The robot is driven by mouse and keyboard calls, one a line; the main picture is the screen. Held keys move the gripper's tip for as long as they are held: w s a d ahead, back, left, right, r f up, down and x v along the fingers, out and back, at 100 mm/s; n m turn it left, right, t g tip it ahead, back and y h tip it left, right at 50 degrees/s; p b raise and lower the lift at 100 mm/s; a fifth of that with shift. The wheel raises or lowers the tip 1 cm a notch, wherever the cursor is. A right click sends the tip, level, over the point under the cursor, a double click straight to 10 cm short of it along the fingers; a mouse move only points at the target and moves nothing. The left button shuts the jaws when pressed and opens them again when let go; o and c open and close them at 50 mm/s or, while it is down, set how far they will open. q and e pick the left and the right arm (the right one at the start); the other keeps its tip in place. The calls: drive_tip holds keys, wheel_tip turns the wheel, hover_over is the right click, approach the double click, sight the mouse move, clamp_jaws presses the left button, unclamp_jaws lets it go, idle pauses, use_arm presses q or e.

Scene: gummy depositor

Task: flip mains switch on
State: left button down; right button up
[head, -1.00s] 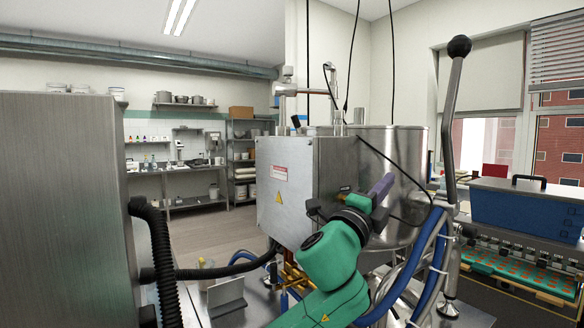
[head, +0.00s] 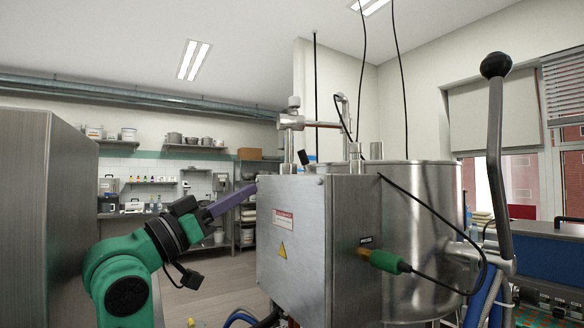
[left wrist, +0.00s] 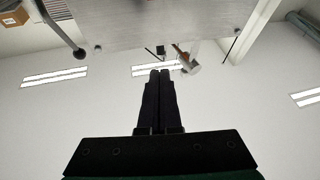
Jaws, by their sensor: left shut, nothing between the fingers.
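The grey metal control box (head: 291,232) stands in the middle of the head view, with a red-and-white label and a yellow warning triangle on its front. I cannot make out a mains switch on the faces that show. My left gripper (head: 254,189) is at the box's left edge, its purple fingers pointing right and slightly up. I cannot tell whether they touch the box. In the left wrist view the dark fingers (left wrist: 160,73) are shut together and empty, below a metal surface (left wrist: 150,22). My right gripper is not in view.
A green plug (head: 389,262) with a black cable sits on the box's right side. A steel kettle (head: 432,215) stands behind, and a tall lever with a black ball (head: 495,150) at right. A metal cabinet (head: 45,220) fills the left. Open floor lies beyond my arm.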

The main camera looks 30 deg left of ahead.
use_arm(q)
drive_tip(key=p, duration=0.8)
approach(301, 159)
drive_tip(key=x, duration=0.6)
drive_tip(key=shift+s+a+r, duration=0.1)
drive_tip(key=shift+r, duration=0.15)
drive_tip(key=shift+w+p, duration=0.35)
drive_tip(key=shift+w, duration=0.15)
